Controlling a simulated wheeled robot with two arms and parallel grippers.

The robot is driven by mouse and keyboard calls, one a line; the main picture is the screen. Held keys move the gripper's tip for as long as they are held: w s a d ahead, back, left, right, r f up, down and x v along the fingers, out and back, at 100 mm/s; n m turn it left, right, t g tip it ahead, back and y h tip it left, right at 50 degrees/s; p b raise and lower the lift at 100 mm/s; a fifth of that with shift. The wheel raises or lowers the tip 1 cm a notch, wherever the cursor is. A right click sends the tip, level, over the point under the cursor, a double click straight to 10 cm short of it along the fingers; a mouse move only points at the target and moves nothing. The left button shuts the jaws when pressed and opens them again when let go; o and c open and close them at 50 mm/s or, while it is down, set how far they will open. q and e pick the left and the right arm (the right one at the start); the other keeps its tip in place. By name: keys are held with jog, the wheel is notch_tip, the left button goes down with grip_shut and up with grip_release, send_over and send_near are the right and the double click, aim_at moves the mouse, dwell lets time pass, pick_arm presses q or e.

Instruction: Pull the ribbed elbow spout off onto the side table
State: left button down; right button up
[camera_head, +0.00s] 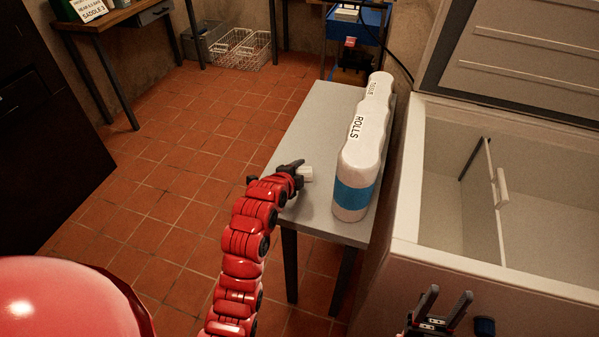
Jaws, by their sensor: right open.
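A tall white container (364,150) with a blue band and "ROLLS" lettering lies along the table's right side. The open freezer (450,170) borders the table on the right. The table's far left part is clear. Wire baskets (243,50) stand on the tiled floor behind.

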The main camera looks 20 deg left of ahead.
pick_arm(q)
jog(key=shift+f+b, duration=0.45)
jog(key=shift+f, duration=0.2)
jog(key=shift+c, duration=0.7)
grip_release()
jog(key=shift+s+f, duration=0.1)
